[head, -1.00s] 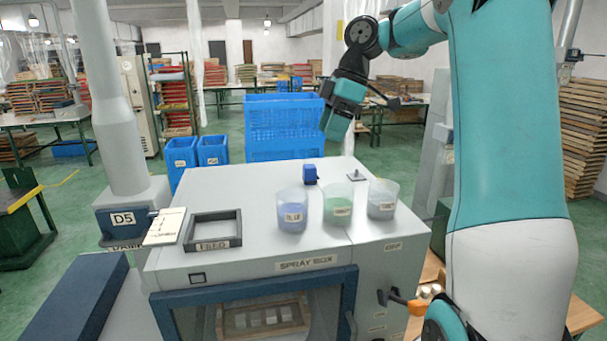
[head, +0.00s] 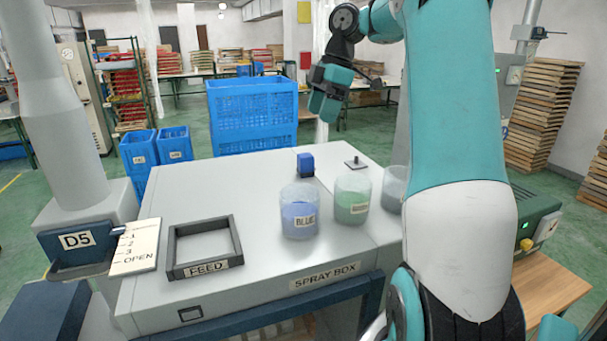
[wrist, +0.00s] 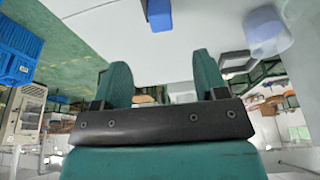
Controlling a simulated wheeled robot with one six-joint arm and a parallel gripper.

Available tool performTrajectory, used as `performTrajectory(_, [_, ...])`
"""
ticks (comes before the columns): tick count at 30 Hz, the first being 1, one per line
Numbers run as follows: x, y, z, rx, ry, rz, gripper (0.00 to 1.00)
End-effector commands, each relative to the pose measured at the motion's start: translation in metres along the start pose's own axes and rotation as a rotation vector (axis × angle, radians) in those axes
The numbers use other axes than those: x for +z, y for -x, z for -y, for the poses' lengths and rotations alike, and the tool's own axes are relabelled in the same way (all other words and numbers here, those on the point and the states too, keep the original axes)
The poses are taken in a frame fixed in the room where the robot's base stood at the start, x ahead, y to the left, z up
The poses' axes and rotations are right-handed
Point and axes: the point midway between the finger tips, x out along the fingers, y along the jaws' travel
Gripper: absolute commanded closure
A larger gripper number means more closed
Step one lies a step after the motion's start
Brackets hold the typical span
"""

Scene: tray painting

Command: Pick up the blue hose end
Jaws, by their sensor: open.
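The blue hose end (head: 306,164), a small blue block, stands on the light grey top of the spray box (head: 330,270), behind the cups. In the wrist view a blue piece (wrist: 159,14) at the top edge looks like the same hose end, partly cut off. My gripper (head: 322,112) is above and beyond the hose end in the head view, apart from it. In the wrist view my gripper (wrist: 162,72) has its two teal fingers spread, with nothing between them.
Cups with blue (head: 299,222) and green (head: 352,210) contents stand in front of the hose end; a third cup (head: 391,183) is partly behind my arm. A small plate with a peg (head: 355,163) lies to its right. A FEED frame (head: 205,270) sits front left. A blue crate (head: 252,120) stands behind.

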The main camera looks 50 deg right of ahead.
Motion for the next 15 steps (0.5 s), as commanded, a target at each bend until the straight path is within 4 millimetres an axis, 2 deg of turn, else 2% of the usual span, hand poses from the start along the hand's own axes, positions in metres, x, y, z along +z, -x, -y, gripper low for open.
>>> performTrajectory(1, [0.001, -0.021, 0.001, -0.003, 0.003, 0.0, 0.34])
performTrajectory(6, [-0.002, -0.056, 0.001, -0.005, 0.005, 0.0, 0.34])
performTrajectory(10, [-0.002, -0.072, 0.001, -0.003, 0.003, -0.001, 0.34])
performTrajectory(15, [-0.001, -0.082, 0.001, -0.002, 0.002, 0.001, 0.34])
